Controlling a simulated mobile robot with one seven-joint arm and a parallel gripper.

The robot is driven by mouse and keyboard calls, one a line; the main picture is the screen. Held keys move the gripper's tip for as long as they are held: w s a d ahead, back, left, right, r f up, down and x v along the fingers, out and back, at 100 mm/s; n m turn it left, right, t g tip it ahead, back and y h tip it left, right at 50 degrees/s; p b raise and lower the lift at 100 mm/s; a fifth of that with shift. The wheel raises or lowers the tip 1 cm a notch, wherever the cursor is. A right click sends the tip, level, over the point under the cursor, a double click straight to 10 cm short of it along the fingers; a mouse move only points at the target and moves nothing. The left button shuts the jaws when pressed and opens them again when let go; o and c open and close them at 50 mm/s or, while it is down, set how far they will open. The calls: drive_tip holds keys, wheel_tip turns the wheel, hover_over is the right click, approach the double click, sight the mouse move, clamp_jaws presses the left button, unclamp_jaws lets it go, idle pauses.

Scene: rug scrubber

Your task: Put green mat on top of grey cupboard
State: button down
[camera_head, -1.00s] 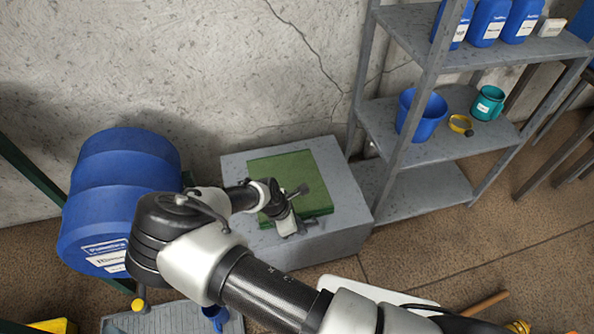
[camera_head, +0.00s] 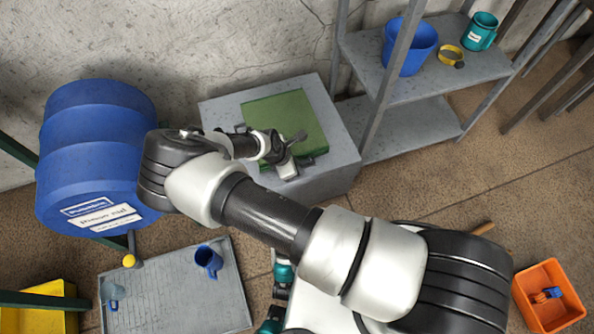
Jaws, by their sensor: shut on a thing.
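The green mat (camera_head: 283,112) lies flat on the top of the grey cupboard (camera_head: 225,112), near the middle of it, with a grey margin showing around it. My gripper (camera_head: 296,157) is over the mat's front part and is shut on the mat near its front edge. My wrist hides the mat's front left part, and the exact grip of the fingertips is too small to see clearly.
A blue barrel (camera_head: 97,140) lies left of the cupboard. A grey shelf rack (camera_head: 410,130) with a blue bucket (camera_head: 410,50) stands to the right. A grey tray (camera_head: 175,285) with mugs, a yellow crate (camera_head: 40,305) and an orange crate (camera_head: 548,290) are in front.

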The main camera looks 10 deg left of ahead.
wheel_tip(320, 180, down, 3)
drive_tip(key=shift+f+b, duration=0.1)
drive_tip(key=shift+b, duration=0.35)
drive_tip(key=c, duration=1.8)
unclamp_jaws()
drive_tip(key=p+v, duration=0.3)
drive_tip(key=v, duration=0.9)
drive_tip(key=shift+p, duration=0.3)
